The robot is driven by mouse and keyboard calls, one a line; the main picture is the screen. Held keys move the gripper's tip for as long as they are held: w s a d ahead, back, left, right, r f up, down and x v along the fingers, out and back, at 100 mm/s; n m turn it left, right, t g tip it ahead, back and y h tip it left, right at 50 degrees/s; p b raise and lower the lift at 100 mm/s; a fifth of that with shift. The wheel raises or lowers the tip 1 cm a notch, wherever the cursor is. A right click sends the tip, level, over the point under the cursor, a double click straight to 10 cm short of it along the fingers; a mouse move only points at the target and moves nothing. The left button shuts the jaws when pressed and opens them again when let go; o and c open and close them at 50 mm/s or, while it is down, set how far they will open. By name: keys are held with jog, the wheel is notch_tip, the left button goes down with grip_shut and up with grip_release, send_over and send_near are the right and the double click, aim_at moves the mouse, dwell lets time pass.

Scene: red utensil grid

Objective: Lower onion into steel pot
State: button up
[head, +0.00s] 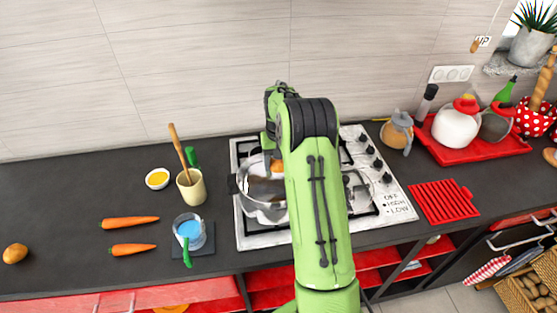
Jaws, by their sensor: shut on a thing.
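The steel pot (262,212) stands on the left part of the white gas stove, its right side hidden behind my green arm. A small orange-brown piece, which looks like the onion (277,166), shows at the pot's far inner side, beside my arm. My gripper (269,154) points down over the pot and is shut on the onion. The fingertips are mostly hidden by my arm and the pot rim. I cannot tell whether the onion touches the pot's bottom.
A round brown vegetable (15,253) lies far left. A red tray (500,150) with a white kettle (456,126) is right.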

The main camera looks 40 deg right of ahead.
aim_at(278, 171)
jog(key=shift+f+b, duration=0.35)
jog(key=shift+f, duration=0.25)
jog(key=shift+s+a+f+b, duration=0.2)
jog(key=shift+f+b, duration=0.1)
jog(key=shift+f, duration=0.2)
jog(key=shift+s+a+f+b, duration=0.1)
jog(key=shift+s+f+b, duration=0.15)
jog(key=shift+f, duration=0.2)
jog(key=shift+w, duration=0.1)
jog(key=o, duration=0.9)
jog(key=shift+a, duration=0.1)
jog(key=shift+o, duration=1.4)
jog(key=shift+w+f, duration=0.1)
jog(key=shift+w, duration=0.1)
jog(key=shift+w+d, duration=0.15)
jog(key=shift+d, duration=0.2)
